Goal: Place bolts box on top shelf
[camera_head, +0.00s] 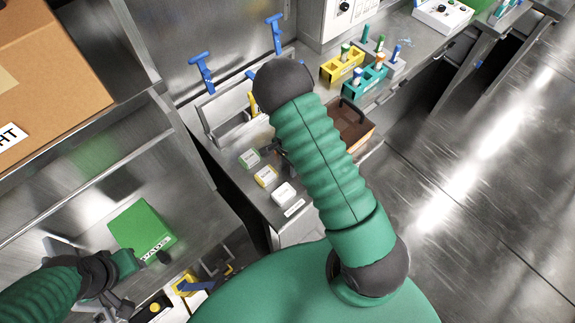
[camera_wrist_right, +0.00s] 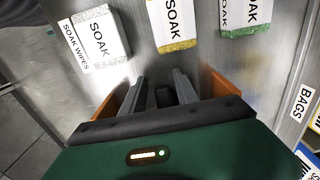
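A green box (camera_head: 143,227) with a white label on its front edge, which is too small to read surely, sits on a lower metal shelf at the left in the head view. My left gripper (camera_head: 150,259) comes in from the lower left, close to the box's front; whether it touches the box, and its fingers' state, I cannot tell. An upper metal shelf (camera_head: 126,115) carries a large cardboard box (camera_head: 50,75). My right gripper is mostly hidden behind my forearm in the head view. In the right wrist view the right gripper (camera_wrist_right: 163,85) has its fingers apart with nothing visible held.
White (camera_head: 283,194), yellow (camera_head: 265,177) and green (camera_head: 250,158) labelled packs lie on the middle bench; they read SOAK in the wrist view. A brown bin (camera_head: 352,125), yellow rack (camera_head: 343,66) and teal rack (camera_head: 366,82) stand beyond. Open floor lies at right.

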